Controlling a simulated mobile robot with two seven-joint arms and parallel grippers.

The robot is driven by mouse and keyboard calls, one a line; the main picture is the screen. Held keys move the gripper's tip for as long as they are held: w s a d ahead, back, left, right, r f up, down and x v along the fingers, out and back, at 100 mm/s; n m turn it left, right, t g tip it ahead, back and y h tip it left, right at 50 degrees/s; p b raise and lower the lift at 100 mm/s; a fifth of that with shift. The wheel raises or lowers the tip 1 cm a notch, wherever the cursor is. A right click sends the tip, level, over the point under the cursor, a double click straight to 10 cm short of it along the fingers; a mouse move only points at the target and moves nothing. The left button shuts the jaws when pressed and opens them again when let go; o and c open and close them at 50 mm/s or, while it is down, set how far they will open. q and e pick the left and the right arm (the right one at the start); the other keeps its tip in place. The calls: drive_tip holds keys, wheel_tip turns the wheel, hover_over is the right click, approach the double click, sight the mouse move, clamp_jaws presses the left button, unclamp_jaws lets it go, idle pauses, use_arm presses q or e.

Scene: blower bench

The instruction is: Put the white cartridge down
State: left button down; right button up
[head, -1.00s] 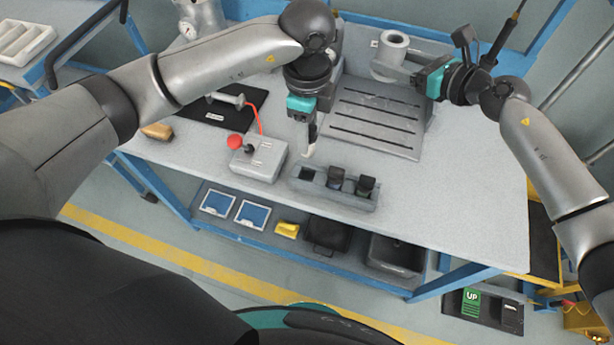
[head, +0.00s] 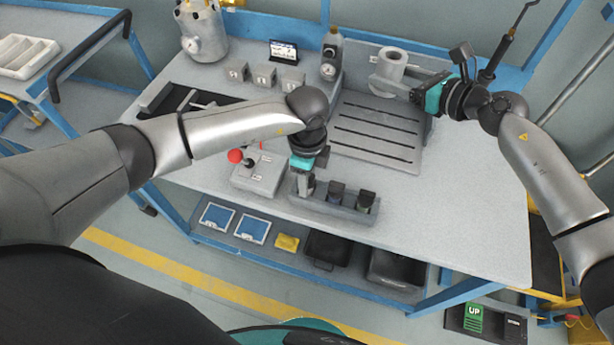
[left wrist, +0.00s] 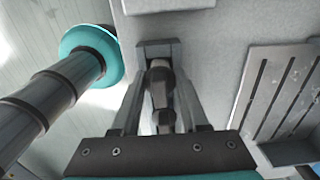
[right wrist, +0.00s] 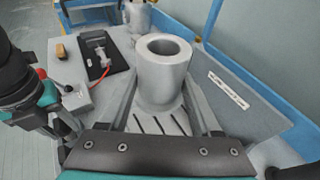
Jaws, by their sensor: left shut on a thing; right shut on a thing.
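My left gripper (head: 305,186) is low at the left end of the grey cartridge rack (head: 340,212), over its leftmost slot, and shut on the white cartridge. The cartridge's white body is hidden by the fingers and the rack, so I cannot tell how deep it sits. In the left wrist view a dark rounded part shows between the fingers. Two black-capped cartridges, one in the middle (head: 337,192) and one at the right (head: 365,200), stand upright in the rack. My right gripper (head: 412,88) is shut on a grey hollow cylinder (right wrist: 164,72) at the slotted plate's back.
A control box with a red knob (head: 236,156) stands just left of the rack. The slotted plate (head: 375,135) lies behind it. Three small grey blocks (head: 264,76) and a metal tank (head: 204,35) stand further back. The bench right of the rack is clear.

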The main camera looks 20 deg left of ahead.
use_arm(q)
drive_tip(key=shift+f, duration=0.3)
drive_tip(key=shift+c, duration=2.1)
unclamp_jaws()
wheel_tip(320, 180, up, 13)
drive_tip(key=shift+f, duration=0.15)
drive_tip(key=shift+c, duration=0.4)
